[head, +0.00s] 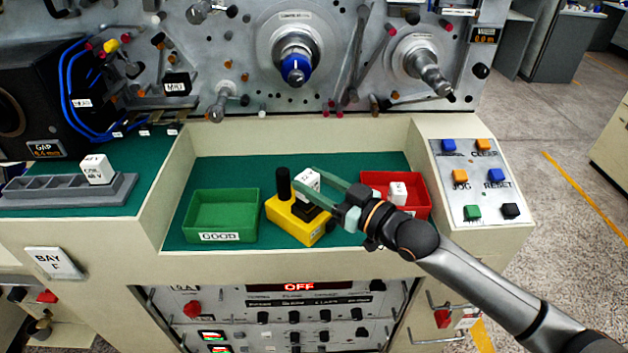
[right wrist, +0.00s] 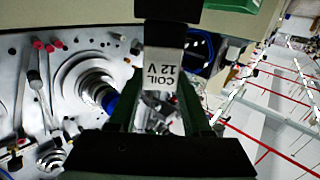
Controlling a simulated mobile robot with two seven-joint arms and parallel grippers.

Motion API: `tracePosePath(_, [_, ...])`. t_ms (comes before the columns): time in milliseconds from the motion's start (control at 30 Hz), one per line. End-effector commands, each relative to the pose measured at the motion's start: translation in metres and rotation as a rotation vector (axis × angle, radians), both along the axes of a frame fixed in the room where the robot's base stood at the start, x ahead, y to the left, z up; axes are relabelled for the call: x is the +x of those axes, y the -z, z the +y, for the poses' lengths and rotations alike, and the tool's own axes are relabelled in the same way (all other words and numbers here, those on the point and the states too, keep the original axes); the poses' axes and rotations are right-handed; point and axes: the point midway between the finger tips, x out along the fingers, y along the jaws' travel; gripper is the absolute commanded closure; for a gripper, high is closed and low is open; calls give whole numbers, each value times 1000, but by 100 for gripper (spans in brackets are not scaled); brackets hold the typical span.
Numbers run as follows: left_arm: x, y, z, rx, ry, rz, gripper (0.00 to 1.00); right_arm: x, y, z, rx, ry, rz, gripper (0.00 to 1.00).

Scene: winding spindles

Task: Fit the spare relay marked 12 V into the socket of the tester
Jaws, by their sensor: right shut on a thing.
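The white relay (head: 306,183) is held between the fingers of my right gripper (head: 308,181). In the right wrist view the relay (right wrist: 162,74) shows the label COIL 12 V upside down. The yellow tester (head: 290,222) stands on the green mat, with a black lever (head: 284,186) upright at its back left. The black socket (head: 311,213) on the tester is just below the relay. A dark block (right wrist: 165,32) adjoins the relay's upper end in the wrist view. I cannot tell whether the relay touches the socket. My left gripper is out of view.
An empty green bin (head: 220,237) marked GOOD stands left of the tester. A red bin (head: 420,204) at right holds a white relay (head: 398,192). A grey rack (head: 40,198) at far left carries another relay (head: 97,169). A button panel (head: 478,183) lies at right.

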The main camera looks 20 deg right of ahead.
Motion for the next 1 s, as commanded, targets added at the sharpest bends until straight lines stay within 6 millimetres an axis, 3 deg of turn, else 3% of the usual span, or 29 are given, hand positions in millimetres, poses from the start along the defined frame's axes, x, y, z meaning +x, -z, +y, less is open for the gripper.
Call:
tracePosePath(967, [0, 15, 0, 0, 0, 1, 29, 0, 25, 0, 1, 0, -1, 100])
tracePosePath(1000, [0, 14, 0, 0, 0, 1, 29, 0, 25, 0, 1, 0, -1, 49])
